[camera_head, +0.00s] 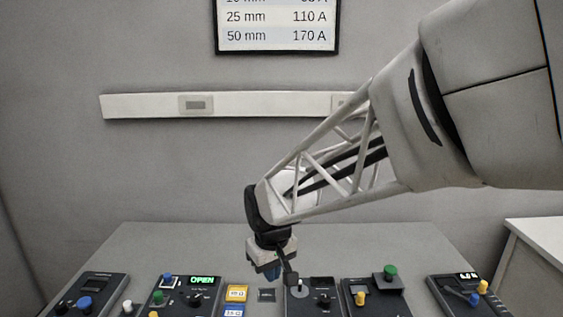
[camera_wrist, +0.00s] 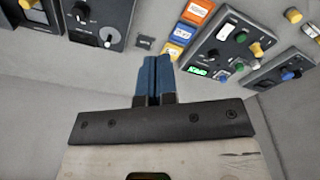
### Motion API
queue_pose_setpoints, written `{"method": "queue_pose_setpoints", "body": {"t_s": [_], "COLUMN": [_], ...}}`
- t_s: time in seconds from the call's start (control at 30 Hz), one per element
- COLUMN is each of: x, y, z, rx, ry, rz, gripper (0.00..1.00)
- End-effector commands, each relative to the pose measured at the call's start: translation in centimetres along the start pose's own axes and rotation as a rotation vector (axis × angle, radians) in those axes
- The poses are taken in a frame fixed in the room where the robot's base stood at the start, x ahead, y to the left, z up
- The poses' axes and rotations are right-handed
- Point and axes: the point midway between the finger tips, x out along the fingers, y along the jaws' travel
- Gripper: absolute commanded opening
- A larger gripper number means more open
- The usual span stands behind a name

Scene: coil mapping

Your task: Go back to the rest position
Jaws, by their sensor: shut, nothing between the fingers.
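Part of the gripper is hidden behind a dark link in the head view.
A grey table (camera_head: 215,240) carries several dark control panels along its front. One panel has a green "OPEN" display (camera_head: 202,280). Yellow and blue labelled blocks (camera_head: 236,293) sit left of the gripper. A sign (camera_head: 277,22) hangs on the wall above a white rail (camera_head: 240,104).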

Motion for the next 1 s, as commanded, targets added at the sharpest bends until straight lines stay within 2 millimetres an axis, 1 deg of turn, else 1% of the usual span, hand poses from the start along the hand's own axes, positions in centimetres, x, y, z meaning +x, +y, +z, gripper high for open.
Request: {"method": "queue_pose_setpoints", "body": {"t_s": [0.03,0.1,0.3,0.4,0.6,0.8,0.9,1.0], "x": [-0.9,-1.8,-4.1,-5.0,-6.4,-7.3,-7.5,-7.6], "y": [1.0,2.0,4.5,5.4,6.6,7.2,7.2,7.1], "z": [1.4,3.2,8.4,11.1,16.6,21.8,24.0,25.7], "rx": [0.030,0.070,0.183,0.238,0.350,0.460,0.507,0.544], "ry": [0.008,0.016,0.039,0.049,0.072,0.094,0.104,0.111], "rz": [0.004,0.009,0.023,0.031,0.047,0.063,0.071,0.077], "gripper": [0.00,0.00,0.00,0.00,0.00,0.00,0.00,0.00]}}
